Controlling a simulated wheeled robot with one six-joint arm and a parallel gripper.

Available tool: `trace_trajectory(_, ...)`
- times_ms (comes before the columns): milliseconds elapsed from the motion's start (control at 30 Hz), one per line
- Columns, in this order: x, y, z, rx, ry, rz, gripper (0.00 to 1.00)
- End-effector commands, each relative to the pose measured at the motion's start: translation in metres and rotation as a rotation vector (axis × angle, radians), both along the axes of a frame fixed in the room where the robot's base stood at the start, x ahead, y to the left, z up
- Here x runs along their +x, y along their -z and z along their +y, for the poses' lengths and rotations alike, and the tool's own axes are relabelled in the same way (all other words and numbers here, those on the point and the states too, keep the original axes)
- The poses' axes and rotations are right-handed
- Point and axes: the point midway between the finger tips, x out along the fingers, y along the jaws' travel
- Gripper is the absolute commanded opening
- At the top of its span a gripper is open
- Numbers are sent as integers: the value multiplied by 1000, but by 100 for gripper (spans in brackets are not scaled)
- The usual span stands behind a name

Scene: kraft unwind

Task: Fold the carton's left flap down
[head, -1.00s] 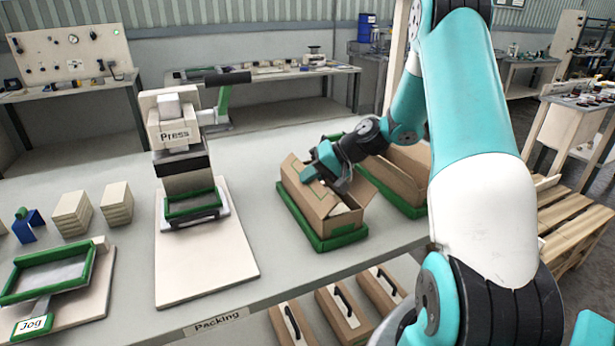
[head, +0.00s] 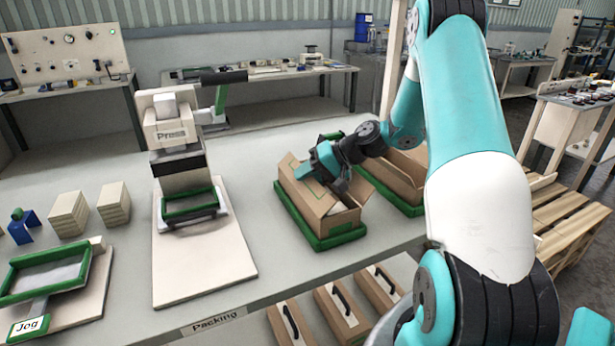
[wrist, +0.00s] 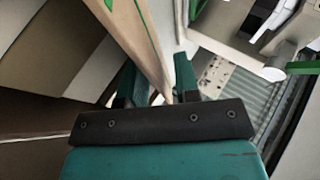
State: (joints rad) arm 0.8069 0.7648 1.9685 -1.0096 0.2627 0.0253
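The brown carton (head: 308,212) sits in a green-rimmed tray (head: 333,240) on the packing bench, its top partly open. Its left flap (head: 287,166) rises at a slant from the far left side. My gripper (head: 304,174) is over the carton at this flap, with teal fingers. In the wrist view, a cardboard panel, apparently the flap (wrist: 138,40), runs edge-on between the two spread fingers of my gripper (wrist: 157,85). Gaps show beside the panel. My gripper and wrist hide part of the carton's top.
A second open carton (head: 405,172) in a green tray stands close on the right. The press (head: 178,135) stands to the left on a pale board. Bench space between press and carton is clear. Several handled cartons (head: 343,311) lie below the bench edge.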

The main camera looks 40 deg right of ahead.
Motion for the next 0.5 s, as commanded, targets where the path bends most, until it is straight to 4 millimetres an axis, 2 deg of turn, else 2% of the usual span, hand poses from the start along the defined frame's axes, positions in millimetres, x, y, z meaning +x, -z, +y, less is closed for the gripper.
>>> trace_trajectory(267, -8, -8, -10, -2, 4, -2, 30)
trace_trajectory(500, -39, -40, -43, -4, 6, -4, 30)
